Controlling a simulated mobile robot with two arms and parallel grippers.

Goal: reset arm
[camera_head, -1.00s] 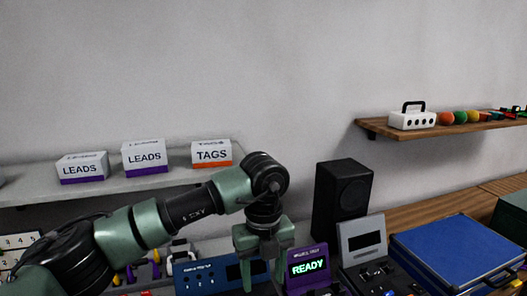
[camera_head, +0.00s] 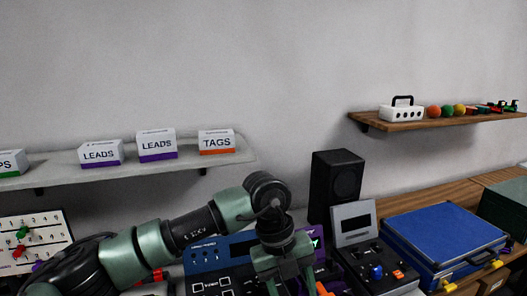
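My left arm (camera_head: 170,240) reaches in from the lower left, bent at the wrist. My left gripper (camera_head: 290,287) points down at the bottom middle, over the row of devices on the bench. Its two fingers stand apart and I see nothing held between them; the very tips run to the bottom edge. It partly hides the purple device (camera_head: 317,240) behind it. My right gripper is out of view.
A blue panel (camera_head: 205,258) lies left of the gripper. A grey console (camera_head: 360,255), a black speaker (camera_head: 335,185) and a blue case (camera_head: 445,235) stand to the right. A wall shelf (camera_head: 60,177) holds LEADS and TAGS boxes. A numbered board (camera_head: 45,240) stands at left.

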